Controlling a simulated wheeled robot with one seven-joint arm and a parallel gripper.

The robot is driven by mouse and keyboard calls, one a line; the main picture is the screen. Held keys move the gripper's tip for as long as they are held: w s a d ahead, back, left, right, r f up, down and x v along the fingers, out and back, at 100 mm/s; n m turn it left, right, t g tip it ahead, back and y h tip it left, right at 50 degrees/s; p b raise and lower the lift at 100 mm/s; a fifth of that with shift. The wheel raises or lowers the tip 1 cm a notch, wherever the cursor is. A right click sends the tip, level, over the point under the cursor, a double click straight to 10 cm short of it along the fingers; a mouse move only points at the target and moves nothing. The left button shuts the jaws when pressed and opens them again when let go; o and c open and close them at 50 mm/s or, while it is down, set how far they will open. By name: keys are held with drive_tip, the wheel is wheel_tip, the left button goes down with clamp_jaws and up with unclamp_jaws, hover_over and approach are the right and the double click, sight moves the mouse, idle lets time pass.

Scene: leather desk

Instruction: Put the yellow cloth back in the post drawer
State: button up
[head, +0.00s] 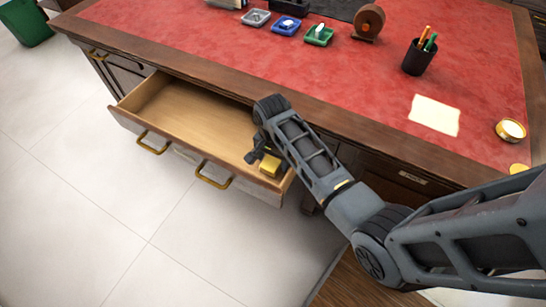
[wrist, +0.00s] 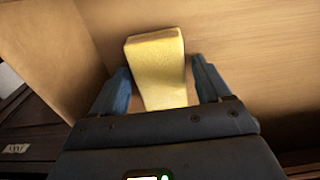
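The yellow cloth (head: 270,166), a folded block, is at the right end of the open drawer (head: 150,122). In the wrist view the cloth (wrist: 157,68) is between the two fingers of my gripper (wrist: 162,78), with narrow gaps at its sides. My gripper (head: 262,154) reaches down into the drawer and looks open around the cloth. Whether the cloth rests on the drawer floor is hard to tell. The rest of the drawer is empty. The label on its front is too small to read.
The red leather desk top (head: 270,62) holds small trays (head: 286,25), a tape dispenser (head: 368,22), a pen cup (head: 419,56), a paper note (head: 434,115) and a round gold tin (head: 510,131). A green bin (head: 24,22) stands far left. The floor before the drawer is clear.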

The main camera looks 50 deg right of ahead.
sight(273, 160)
drive_tip(key=shift+o, duration=0.4)
wheel_tip(273, 160, up, 12)
drive_tip(key=shift+r+p, duration=0.15)
drive_tip(key=shift+p, duration=0.15)
drive_tip(key=shift+a, duration=0.1)
idle(1.3)
